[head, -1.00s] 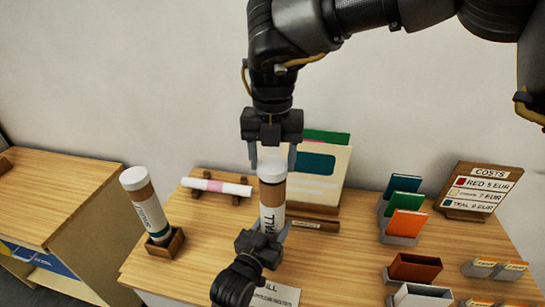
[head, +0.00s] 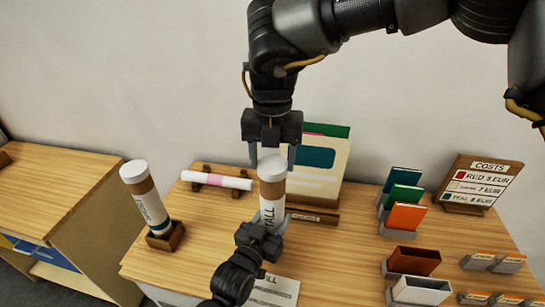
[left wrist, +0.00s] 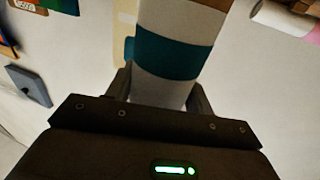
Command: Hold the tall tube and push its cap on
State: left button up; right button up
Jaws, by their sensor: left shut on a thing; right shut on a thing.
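The tall tube (head: 272,207) stands upright in the middle of the head view, with a brown band and the word TALL on its white label. Its white cap (head: 272,168) sits at the tube's top, directly above the brown band; I cannot tell how tightly it fits. My right gripper (head: 272,160) points down from above and is shut on the cap. My left gripper (head: 265,224) comes from the front, shut on the tube's lower part. The left wrist view shows the tube (left wrist: 175,50) with a teal band between the fingers; its foot is hidden.
A second capped tube (head: 145,200) leans in a wooden holder (head: 166,238) at left. A pink-banded roll (head: 217,181) lies on a rack behind. Boards (head: 325,165) stand behind the tall tube. Card holders (head: 405,217), small boxes (head: 414,261) and a costs sign (head: 481,184) fill the right.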

jog(key=shift+f, duration=0.65)
jog(key=o, duration=1.1)
notch_tip(320, 180, up, 12)
pick_arm(q)
jog(key=o, duration=1.5)
jog(key=shift+c, duration=0.2)
jog(key=shift+s, duration=0.1)
